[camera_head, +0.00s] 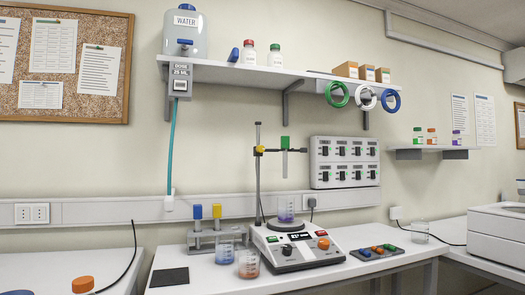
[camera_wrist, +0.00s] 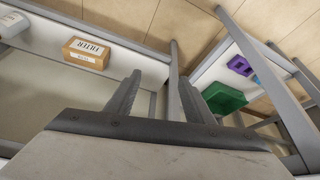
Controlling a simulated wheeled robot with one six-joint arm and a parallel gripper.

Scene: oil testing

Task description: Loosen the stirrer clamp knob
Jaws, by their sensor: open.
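In the head view, a yellow clamp knob (camera_head: 260,150) sits on the upright metal rod (camera_head: 257,185) of the stirrer stand. A horizontal bar runs right from it to a green clamp (camera_head: 285,143) with a grey piece hanging below. A clear beaker (camera_head: 286,209) with purple liquid stands on the stirrer base (camera_head: 293,250), under that piece. My gripper (camera_wrist: 160,84) shows only in the wrist view. Its two fingers are apart with nothing between them. The knob does not show in the wrist view, and my gripper is away from it.
In the wrist view are a FILTER box (camera_wrist: 88,53), a green box (camera_wrist: 222,97), a purple item (camera_wrist: 240,65) and grey frame bars. In the head view, two beakers (camera_head: 249,264) stand left of the stirrer base, and a switch panel (camera_head: 344,162) is behind right. A shelf (camera_head: 245,76) hangs above.

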